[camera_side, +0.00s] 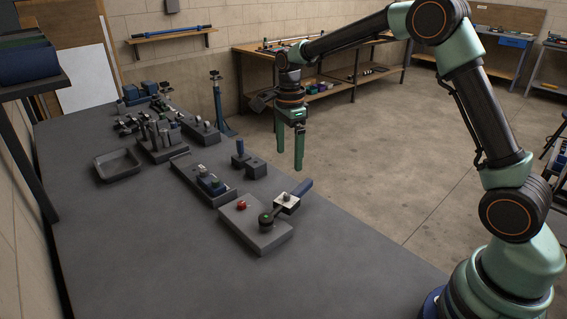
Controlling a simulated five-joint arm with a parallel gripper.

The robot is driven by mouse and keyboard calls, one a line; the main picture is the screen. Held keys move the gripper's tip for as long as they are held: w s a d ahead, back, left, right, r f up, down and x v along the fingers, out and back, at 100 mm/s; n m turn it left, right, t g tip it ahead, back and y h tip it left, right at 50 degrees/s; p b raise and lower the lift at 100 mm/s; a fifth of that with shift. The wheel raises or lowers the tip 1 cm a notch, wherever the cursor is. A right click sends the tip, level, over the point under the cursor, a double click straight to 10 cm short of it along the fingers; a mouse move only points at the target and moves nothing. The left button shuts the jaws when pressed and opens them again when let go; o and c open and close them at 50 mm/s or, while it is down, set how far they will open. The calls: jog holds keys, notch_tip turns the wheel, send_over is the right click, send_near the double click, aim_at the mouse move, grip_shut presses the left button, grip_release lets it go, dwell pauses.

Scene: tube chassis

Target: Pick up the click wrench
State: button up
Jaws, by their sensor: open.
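My gripper (290,158) points down with its two fingers apart and nothing between them. In the picture it is above and right of the bench fixtures, with the floor behind it. I cannot tell for sure which thing is the click wrench. A long dark bar with blue parts (172,32) lies on a wooden wall shelf at the back left. My gripper touches neither.
The grey bench (210,285) has free room at its front. The front block (255,235) carries a red button (241,205) and a dark round knob. Behind are several fixtures, a shallow tray (117,164) and a blue post stand (219,105). Open floor lies right of the bench.

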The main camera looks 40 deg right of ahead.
jog(key=s+a+r+n, duration=0.2)
jog(key=s+a+n, duration=0.1)
jog(key=n, duration=0.2)
send_over(289, 194)
jog(key=shift+n, duration=0.3)
notch_tip(289, 194, down, 7)
jog(key=shift+r, duration=0.1)
jog(key=shift+w+d+f, duration=0.1)
jog(key=shift+w+f, duration=0.05)
jog(key=shift+f, duration=1.25)
jog(key=shift+w+d+f, duration=0.1)
jog(key=shift+f, duration=1.3)
grip_shut()
